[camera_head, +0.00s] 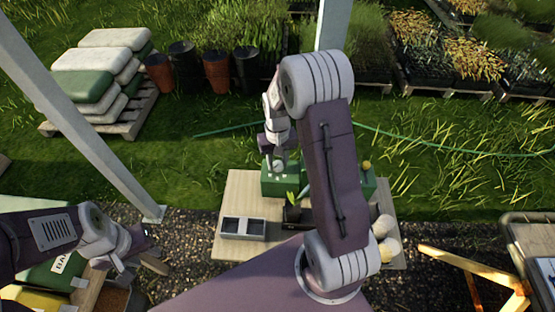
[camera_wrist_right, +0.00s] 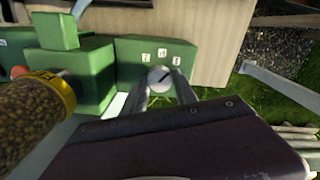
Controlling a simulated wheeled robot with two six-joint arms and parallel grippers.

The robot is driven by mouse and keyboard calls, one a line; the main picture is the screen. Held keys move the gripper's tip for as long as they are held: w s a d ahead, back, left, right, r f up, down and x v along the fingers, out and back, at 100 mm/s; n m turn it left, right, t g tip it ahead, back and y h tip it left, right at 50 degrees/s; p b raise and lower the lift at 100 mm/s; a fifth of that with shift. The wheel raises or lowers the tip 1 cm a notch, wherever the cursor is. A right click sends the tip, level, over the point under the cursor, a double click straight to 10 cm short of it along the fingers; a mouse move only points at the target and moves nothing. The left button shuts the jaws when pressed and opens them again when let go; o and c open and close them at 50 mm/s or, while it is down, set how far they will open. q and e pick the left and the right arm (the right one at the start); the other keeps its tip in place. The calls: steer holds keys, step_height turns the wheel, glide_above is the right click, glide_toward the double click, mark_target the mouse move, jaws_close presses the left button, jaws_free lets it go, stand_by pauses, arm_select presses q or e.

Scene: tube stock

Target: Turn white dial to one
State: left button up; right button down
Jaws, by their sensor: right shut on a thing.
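The white dial (camera_wrist_right: 159,77) is a round knob with a dark pointer line, on the face of a green box (camera_wrist_right: 125,58) in the right wrist view. Small white labels with marks (camera_wrist_right: 162,53) sit around it; I cannot read them surely. My right gripper (camera_wrist_right: 160,85) is shut on the dial, one finger on each side. In the head view my right gripper (camera_head: 279,165) is at the green box (camera_head: 270,187) on the far side of the table, and the dial is hard to make out there. My left gripper (camera_head: 118,262) is at the lower left, away from the box; its jaws are unclear.
The wooden table (camera_head: 233,195) holds a grey divided tray (camera_head: 243,228), a small potted seedling (camera_head: 292,212) and pale round objects (camera_head: 388,248) at right. A yellow-capped jar of grain (camera_wrist_right: 35,108) stands near the box. A pale post (camera_head: 90,120) rises at left.

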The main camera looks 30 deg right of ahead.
mark_target(278, 164)
steer(key=shift+r+m, duration=0.1)
steer(key=shift+m, duration=0.5)
steer(key=shift+w, duration=0.1)
steer(key=c, duration=1)
jaws_free()
steer(key=shift+o, duration=0.2)
steer(key=shift+r, duration=0.1)
step_height(278, 164, up, 9)
